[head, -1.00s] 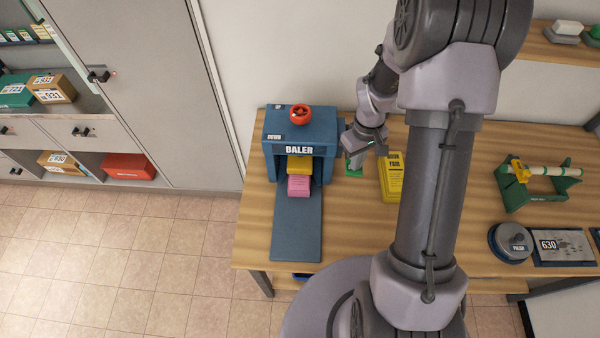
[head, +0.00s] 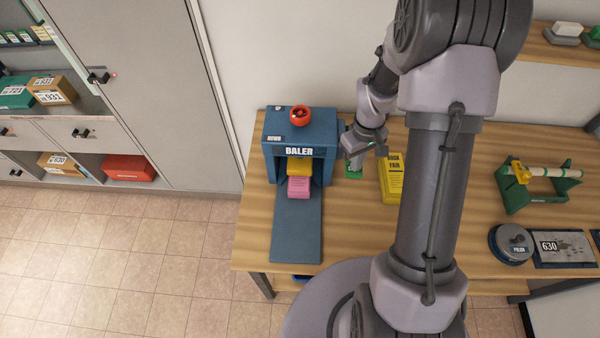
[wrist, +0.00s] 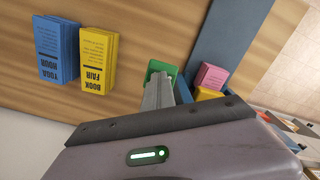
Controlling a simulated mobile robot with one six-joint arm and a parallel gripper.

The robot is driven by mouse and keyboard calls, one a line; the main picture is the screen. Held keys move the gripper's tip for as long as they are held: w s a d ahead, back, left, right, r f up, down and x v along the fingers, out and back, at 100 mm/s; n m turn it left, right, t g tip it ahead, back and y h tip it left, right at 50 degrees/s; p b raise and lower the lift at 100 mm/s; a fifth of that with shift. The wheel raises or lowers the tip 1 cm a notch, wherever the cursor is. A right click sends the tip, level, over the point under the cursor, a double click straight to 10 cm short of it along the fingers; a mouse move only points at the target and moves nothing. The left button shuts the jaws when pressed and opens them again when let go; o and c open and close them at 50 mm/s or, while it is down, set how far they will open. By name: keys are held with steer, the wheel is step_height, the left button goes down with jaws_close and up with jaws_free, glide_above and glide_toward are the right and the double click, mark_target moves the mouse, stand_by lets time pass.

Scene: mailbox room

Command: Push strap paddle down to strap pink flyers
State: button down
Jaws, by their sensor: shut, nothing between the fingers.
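The green strap paddle (head: 354,172) is just right of the blue baler (head: 325,140). My gripper (head: 353,153) is shut and empty, pointing down over the paddle. In the wrist view its fingers (wrist: 158,95) overlap the green paddle (wrist: 162,67); I cannot tell whether they touch. The pink flyers (head: 299,187) lie at the baler's mouth, with a yellow piece (head: 299,167) behind them. The pink flyers also show in the wrist view (wrist: 211,76). No strap around them can be made out.
A yellow flyer stack (head: 391,180) stands right of my gripper. A blue stack (wrist: 57,50) shows in the wrist view. A red knob (head: 300,116) tops the baler, and its blue ramp (head: 297,235) extends toward the front. A green stand (head: 540,187) is farther right.

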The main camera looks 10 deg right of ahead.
step_height(320, 180, up, 10)
steer(key=p, duration=0.6)
steer(key=shift+p, duration=0.35)
steer(key=s+a+m+t+y+b, duration=0.2)
steer(key=s+a+m+t+b, duration=0.3)
steer(key=s+a+b, duration=1.1)
steer(key=s+m+b, duration=0.1)
steer(key=m+b, duration=0.1)
steer(key=b, duration=0.7)
steer(key=shift+s+a+f+t+b, duration=0.2)
steer(key=shift+f+t+b, duration=0.1)
steer(key=shift+t, duration=0.1)
